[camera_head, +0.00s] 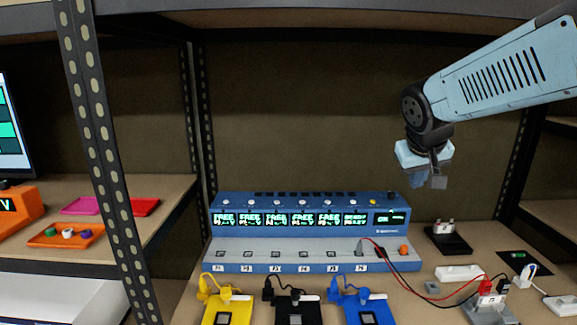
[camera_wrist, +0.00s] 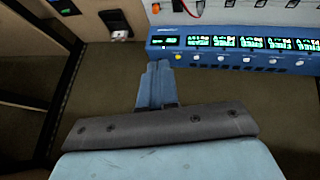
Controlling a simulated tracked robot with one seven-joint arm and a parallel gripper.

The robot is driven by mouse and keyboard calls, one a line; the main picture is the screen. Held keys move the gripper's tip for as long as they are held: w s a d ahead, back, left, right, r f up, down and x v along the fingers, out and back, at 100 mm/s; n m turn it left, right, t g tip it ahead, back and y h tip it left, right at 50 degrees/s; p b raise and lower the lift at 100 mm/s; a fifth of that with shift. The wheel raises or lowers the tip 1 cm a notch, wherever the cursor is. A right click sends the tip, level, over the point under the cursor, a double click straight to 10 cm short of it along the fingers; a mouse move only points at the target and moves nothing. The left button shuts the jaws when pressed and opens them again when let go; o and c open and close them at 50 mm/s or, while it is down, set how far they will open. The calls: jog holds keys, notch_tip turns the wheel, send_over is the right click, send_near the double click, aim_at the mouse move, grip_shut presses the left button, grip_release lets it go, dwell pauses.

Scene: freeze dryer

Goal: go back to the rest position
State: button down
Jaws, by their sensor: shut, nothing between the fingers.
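My gripper (camera_head: 438,181) hangs from the light blue arm at the upper right of the head view, pointing down above the right end of the blue device. In the wrist view my gripper (camera_wrist: 157,70) shows its fingers together with nothing between them. The blue device (camera_head: 300,254) stands on the shelf, with a row of lit displays, several reading FREE, and numbered slots along its front. It also shows upside down at the top right of the wrist view (camera_wrist: 160,35). The gripper is apart from everything on the shelf.
Yellow (camera_head: 215,312), black (camera_head: 284,316) and blue (camera_head: 381,310) holders with cables stand in front of the device. A black stand (camera_head: 450,241), red and black leads and a grey block (camera_head: 490,313) are at the right. A perforated post (camera_head: 95,130) rises at the left. Air around the gripper is free.

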jog(key=s+a+f+y, duration=0.2)
jog(key=s+a, duration=0.2)
jog(key=s, duration=1)
jog(key=shift+s+g+y, duration=0.3)
jog(key=shift+s+y, duration=0.1)
